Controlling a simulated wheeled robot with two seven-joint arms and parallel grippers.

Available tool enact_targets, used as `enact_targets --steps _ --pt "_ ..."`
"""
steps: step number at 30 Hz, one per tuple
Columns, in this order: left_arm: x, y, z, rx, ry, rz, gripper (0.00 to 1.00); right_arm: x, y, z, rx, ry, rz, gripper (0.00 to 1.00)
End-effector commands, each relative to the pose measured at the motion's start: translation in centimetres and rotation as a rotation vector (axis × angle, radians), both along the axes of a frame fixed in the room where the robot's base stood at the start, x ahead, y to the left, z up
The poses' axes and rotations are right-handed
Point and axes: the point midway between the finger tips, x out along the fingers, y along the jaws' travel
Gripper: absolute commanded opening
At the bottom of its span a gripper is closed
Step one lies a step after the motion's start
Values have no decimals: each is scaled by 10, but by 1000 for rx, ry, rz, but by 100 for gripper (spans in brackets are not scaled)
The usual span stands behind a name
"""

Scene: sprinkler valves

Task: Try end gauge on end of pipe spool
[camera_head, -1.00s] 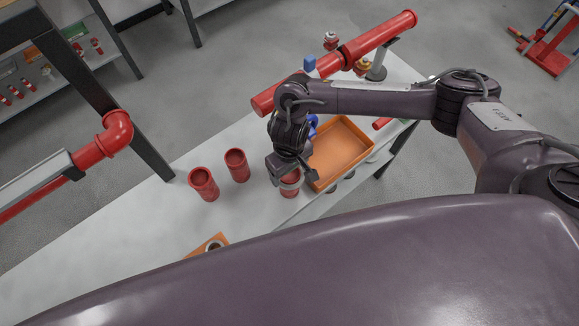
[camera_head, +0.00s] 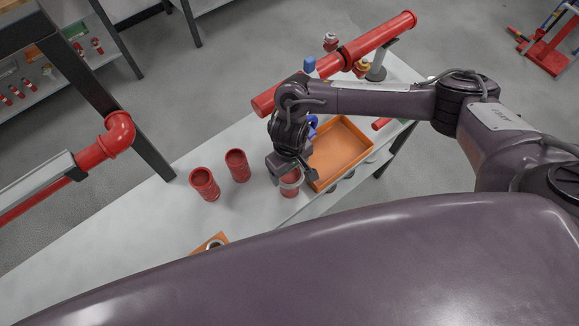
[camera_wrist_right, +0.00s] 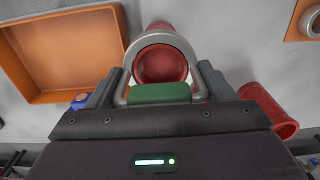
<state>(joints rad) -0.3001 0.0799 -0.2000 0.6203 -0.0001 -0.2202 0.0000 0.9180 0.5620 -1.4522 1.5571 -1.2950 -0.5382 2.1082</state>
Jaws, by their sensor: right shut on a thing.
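My right gripper (camera_head: 291,177) is shut on the green handle (camera_wrist_right: 160,93) of a grey ring-shaped end gauge (camera_wrist_right: 130,58). The gauge also shows in the head view (camera_head: 292,185). It is at the upper end of an upright red pipe spool (camera_head: 289,194). In the wrist view the spool's open end (camera_wrist_right: 162,65) shows inside the ring; I cannot tell whether the ring is around the rim or just above it. Two more red spools (camera_head: 204,184) (camera_head: 238,165) stand to the left, apart from the gripper. My left gripper is not in view.
An orange tray (camera_head: 345,178) lies close to the right of the gripper. A long red pipe (camera_head: 385,37) is behind the arm. An orange holder (camera_head: 221,238) with a grey ring is at the bench's front edge. Bare bench (camera_head: 120,235) extends left.

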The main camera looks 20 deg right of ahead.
Motion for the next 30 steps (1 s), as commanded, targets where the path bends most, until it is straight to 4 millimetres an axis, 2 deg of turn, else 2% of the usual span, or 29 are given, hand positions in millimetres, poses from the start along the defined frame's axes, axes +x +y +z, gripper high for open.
enact_targets --steps 11,30 --pt "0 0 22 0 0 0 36 0 0 18 1 1 0 47" --pt "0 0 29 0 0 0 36 0 1 48 3 -1 0 47"
